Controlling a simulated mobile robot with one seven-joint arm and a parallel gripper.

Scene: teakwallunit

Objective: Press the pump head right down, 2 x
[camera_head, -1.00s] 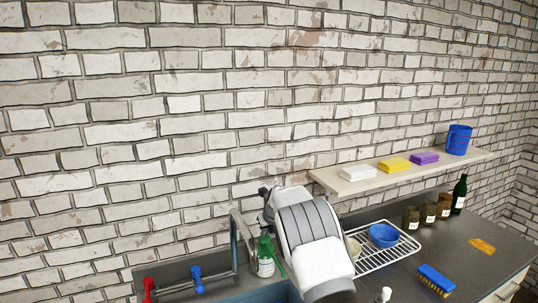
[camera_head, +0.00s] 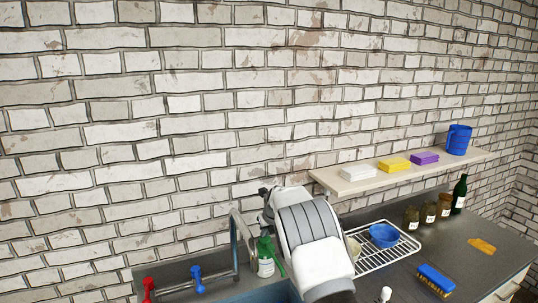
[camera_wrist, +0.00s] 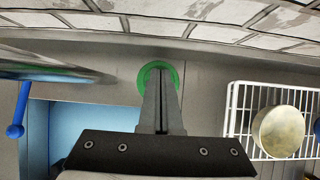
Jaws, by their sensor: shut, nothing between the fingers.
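The green pump bottle (camera_head: 266,266) with a white label stands upright behind the sink, beside the tap. Its green upper part shows in the head view, just left of my arm; the exact height of the pump head is too small to tell. In the wrist view, the bottle shows from above as a green round shape (camera_wrist: 144,78). My gripper (camera_wrist: 162,74) is shut and empty, its fingertips over the middle of that round shape, covering the pump head. Whether the fingertips touch it cannot be told.
The grey tap (camera_head: 234,245) stands close on the bottle's left, with red and blue handles (camera_head: 198,280) further left. A wire rack (camera_head: 397,250) with a blue bowl (camera_head: 383,236) is to the right. The brick wall rises close behind.

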